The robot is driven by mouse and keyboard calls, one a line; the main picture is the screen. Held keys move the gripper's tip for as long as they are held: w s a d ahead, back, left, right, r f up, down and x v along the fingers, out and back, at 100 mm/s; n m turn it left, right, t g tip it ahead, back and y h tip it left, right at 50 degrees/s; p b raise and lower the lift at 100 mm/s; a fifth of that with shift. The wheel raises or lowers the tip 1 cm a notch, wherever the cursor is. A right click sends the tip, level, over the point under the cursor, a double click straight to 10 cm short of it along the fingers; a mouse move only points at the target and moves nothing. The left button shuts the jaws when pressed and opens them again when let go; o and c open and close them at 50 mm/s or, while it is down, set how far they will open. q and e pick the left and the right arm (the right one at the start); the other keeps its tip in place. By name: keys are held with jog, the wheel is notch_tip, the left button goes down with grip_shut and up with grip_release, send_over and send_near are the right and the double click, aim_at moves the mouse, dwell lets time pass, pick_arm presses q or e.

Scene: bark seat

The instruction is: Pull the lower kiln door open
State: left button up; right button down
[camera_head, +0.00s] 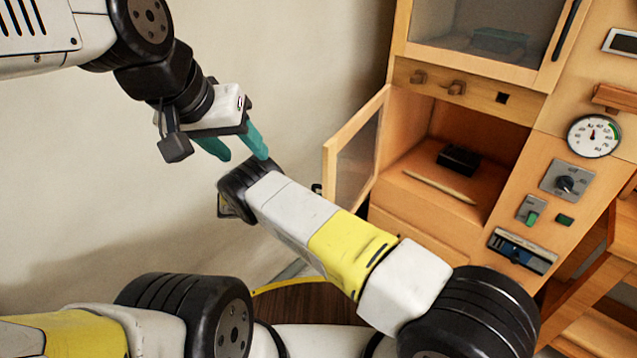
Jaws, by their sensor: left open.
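The lower kiln door (357,152), a light wood frame with a glass pane, is hinged at the left of the lower compartment (440,190). It stands swung out to the left, and the compartment is exposed. My left gripper (243,157), with teal fingers, is open and empty in front of the pale wall. In the picture it is left of the door, apart from it.
Inside the compartment are a black block (458,159) and a thin pale stick (440,187). The glazed upper door (485,35) is shut, with a black handle (567,30). A dial gauge (593,136), knob (565,184) and switches are at right.

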jog(key=shift+w+r, duration=0.1)
jog(key=shift+w, duration=0.3)
jog(key=c, duration=1.5)
grip_release()
jog(key=shift+o, duration=0.2)
jog(key=shift+s+a, duration=0.1)
jog(key=shift+s, duration=0.1)
